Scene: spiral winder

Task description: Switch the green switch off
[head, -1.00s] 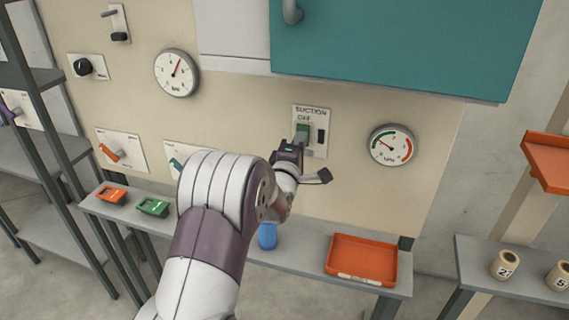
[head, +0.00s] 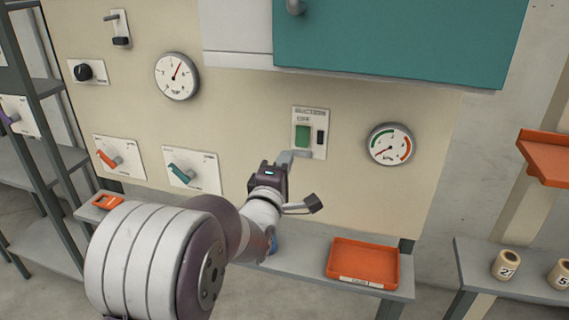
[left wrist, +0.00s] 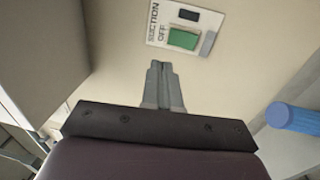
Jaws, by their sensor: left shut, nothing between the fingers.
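The green switch (head: 302,136) sits on a pale plate (head: 321,116) on the beige panel, under the words SUCTION and OFF. It also shows in the left wrist view (left wrist: 183,38), fully uncovered. My left gripper (head: 290,157) is just below the switch, with its fingers shut and empty. In the left wrist view the closed fingertips (left wrist: 160,66) point toward the plate, and a gap shows between them and the switch. My right gripper is in neither view.
A round gauge (head: 390,144) is right of the plate, its needle pointing lower left. A teal lever (head: 182,172) and a red lever (head: 108,158) are to the left. A teal cabinet (head: 400,45) juts above. An orange tray (head: 362,262) stands on the shelf below.

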